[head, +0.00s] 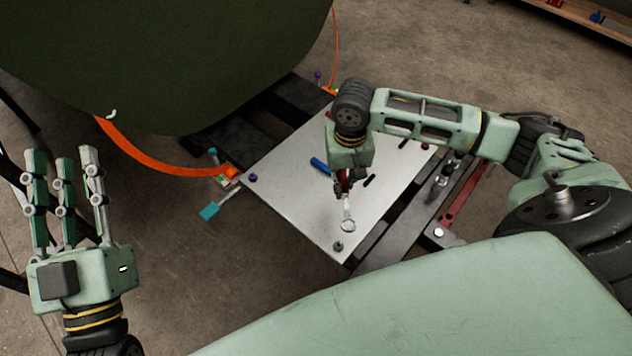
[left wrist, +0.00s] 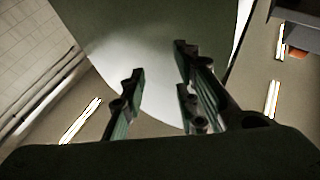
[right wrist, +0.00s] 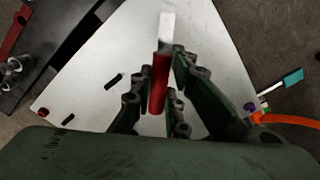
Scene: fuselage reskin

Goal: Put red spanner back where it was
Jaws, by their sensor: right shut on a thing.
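The red spanner has a red handle and a silver ring end. In the head view it hangs ring end (head: 348,224) down over the metal sheet (head: 290,185). My right gripper (head: 344,182) is shut on its red handle. In the right wrist view the red handle (right wrist: 159,80) is between the fingers (right wrist: 155,95) and the silver part points away. I cannot tell whether the ring end touches the sheet. My left gripper (head: 65,165) is raised at the left, fingers apart and empty. The left wrist view also shows its open fingers (left wrist: 155,90).
A blue-handled item (head: 320,165) lies on the sheet, partly behind my right gripper. A dark green curved panel (head: 170,60) hangs at upper left, with an orange strap (head: 150,160). A teal-handled item (head: 209,212) is left of the sheet. A red bar (head: 463,200) lies along the dark frame.

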